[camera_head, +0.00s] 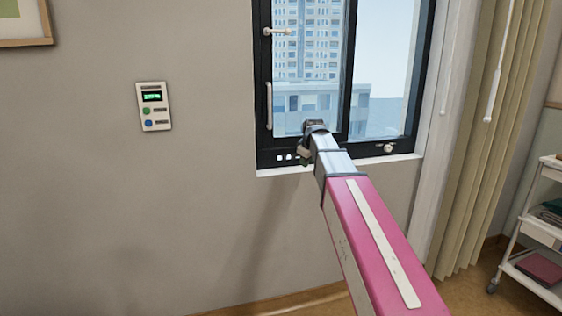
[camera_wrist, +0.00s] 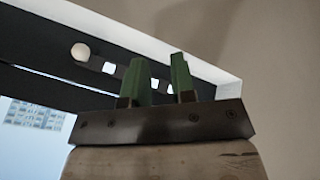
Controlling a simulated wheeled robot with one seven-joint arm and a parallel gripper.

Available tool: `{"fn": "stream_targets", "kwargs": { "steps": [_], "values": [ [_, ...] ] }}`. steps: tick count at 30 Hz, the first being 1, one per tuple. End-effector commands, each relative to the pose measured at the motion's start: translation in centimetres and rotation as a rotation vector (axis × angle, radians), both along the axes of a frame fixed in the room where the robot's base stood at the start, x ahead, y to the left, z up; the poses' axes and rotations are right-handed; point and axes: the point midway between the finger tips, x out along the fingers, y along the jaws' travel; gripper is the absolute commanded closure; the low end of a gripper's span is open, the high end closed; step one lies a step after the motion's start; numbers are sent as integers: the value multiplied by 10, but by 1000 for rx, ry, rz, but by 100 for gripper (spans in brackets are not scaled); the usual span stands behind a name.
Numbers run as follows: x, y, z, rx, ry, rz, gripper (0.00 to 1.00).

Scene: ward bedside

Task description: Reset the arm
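My arm reaches from the lower right of the head view up to the lower part of the window. My gripper (camera_head: 306,155) is at its far end, in front of the dark window frame (camera_head: 262,100) near the bottom left corner. In the wrist view my gripper (camera_wrist: 160,70) shows two green fingers with a gap between them, and nothing is held there. The dark frame with small white squares (camera_wrist: 108,68) lies behind and beside the fingers. I cannot tell whether the fingers touch the frame.
A wall panel (camera_head: 153,106) with a green display is left of the window. A white sill (camera_head: 285,171) runs under the frame. A curtain (camera_head: 492,150) hangs at the right, with a trolley (camera_head: 540,235) beyond it.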

Motion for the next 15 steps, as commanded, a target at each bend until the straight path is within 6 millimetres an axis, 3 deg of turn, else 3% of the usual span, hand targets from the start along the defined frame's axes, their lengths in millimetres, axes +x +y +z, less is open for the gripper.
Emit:
{"fn": "stream_targets", "kwargs": {
  "steps": [1,3,15],
  "values": [
    [-13,-6,-26,11,29,-37,76],
    [-26,-13,-55,30,63,-92,76],
    [-117,-49,-207,106,251,-418,76]
  ]
}}
